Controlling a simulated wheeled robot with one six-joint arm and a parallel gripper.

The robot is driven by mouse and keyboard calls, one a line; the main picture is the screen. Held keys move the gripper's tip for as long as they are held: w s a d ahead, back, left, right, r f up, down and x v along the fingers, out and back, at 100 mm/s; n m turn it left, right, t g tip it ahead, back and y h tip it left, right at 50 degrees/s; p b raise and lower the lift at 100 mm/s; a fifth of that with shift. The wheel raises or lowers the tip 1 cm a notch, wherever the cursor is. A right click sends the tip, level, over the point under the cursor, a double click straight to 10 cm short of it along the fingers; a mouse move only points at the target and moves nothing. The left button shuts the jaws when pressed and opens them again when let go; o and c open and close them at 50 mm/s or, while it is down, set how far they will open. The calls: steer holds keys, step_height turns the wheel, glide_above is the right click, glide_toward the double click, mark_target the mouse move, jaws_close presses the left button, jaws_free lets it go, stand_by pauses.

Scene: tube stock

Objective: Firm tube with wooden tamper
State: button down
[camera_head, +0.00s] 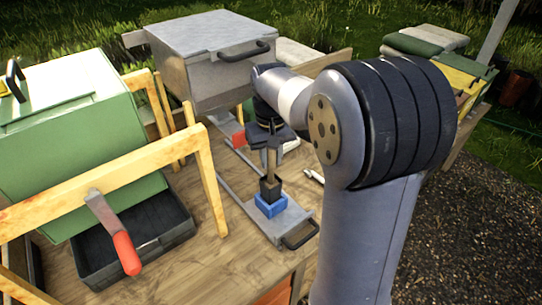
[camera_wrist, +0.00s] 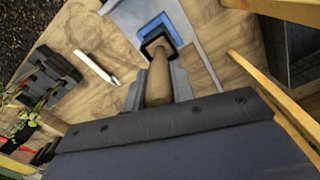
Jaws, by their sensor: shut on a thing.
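The wooden tamper (camera_wrist: 158,83) is a pale brown rod held between the fingers of my gripper (camera_head: 270,157), which also shows in the wrist view (camera_wrist: 160,90). A black square tube (camera_head: 270,189) stands upright in a blue square holder (camera_head: 271,206), directly below my gripper. In the wrist view the tamper's lower end lies within the outline of the tube's black rim (camera_wrist: 159,40), with the blue holder (camera_wrist: 148,26) around it. How deep the tamper sits is hidden. The holder rests on a grey metal plate (camera_head: 285,226) with a dark handle.
A white pointed stick (camera_wrist: 97,67) lies on the wooden table (camera_head: 192,242) beside the plate. A wooden frame (camera_head: 150,165) with a red-handled tool (camera_head: 125,250), a green box (camera_head: 80,120) and a dark tray (camera_head: 140,245) stand left. A grey lidded box (camera_head: 205,75) stands behind.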

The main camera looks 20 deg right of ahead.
steer(key=shift+f, duration=0.1)
steer(key=shift+r+p, duration=2.5)
steer(key=shift+r, duration=0.4)
steer(key=shift+r+p, duration=0.7)
steer(key=shift+r, duration=1.95)
steer(key=shift+s, duration=0.1)
